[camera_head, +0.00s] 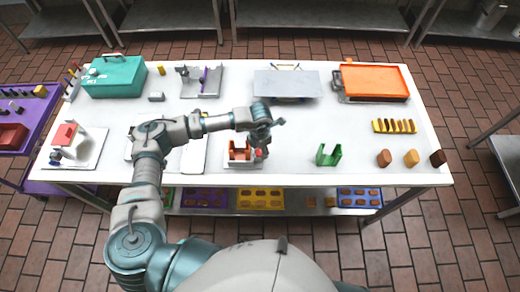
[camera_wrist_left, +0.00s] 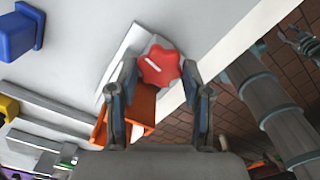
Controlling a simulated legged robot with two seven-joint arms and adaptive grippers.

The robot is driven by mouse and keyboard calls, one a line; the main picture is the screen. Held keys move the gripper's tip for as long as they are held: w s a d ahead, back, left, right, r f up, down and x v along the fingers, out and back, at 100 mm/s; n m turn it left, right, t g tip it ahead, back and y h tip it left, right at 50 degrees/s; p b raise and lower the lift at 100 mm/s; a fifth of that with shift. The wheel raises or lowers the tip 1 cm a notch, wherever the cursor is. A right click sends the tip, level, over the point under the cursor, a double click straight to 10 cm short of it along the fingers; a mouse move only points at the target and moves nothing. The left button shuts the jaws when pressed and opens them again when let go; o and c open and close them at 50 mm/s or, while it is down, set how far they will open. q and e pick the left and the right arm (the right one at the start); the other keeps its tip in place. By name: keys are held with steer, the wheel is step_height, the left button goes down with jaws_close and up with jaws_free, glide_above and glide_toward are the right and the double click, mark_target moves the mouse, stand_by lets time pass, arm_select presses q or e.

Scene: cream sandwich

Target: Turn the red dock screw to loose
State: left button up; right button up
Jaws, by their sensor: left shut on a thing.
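The red dock screw (camera_wrist_left: 160,66) is a lobed knob with a short white line on its face, tilted in the left wrist view. In the head view the red screw (camera_head: 258,153) shows at the right side of the orange-brown dock (camera_head: 239,154), partly hidden by my gripper. The dock also shows in the left wrist view (camera_wrist_left: 138,108), behind the left finger. My left gripper (camera_wrist_left: 159,72) is shut on the red screw, one finger on each side of it. It reaches down from above in the head view (camera_head: 262,146). My right gripper is in neither view.
A green holder (camera_head: 329,155) stands to the right of the dock, with brown and orange pieces (camera_head: 411,158) beyond it. A grey plate (camera_head: 286,84) and an orange tray (camera_head: 376,81) lie at the back. The dock is near the white table's (camera_head: 290,177) front edge.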

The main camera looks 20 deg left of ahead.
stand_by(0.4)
arm_select(q)
steer(key=o, duration=0.9)
steer(key=shift+o, duration=1.3)
steer(key=shift+w+f, duration=0.15)
steer(key=shift+w, duration=0.05)
step_height(320, 180, up, 12)
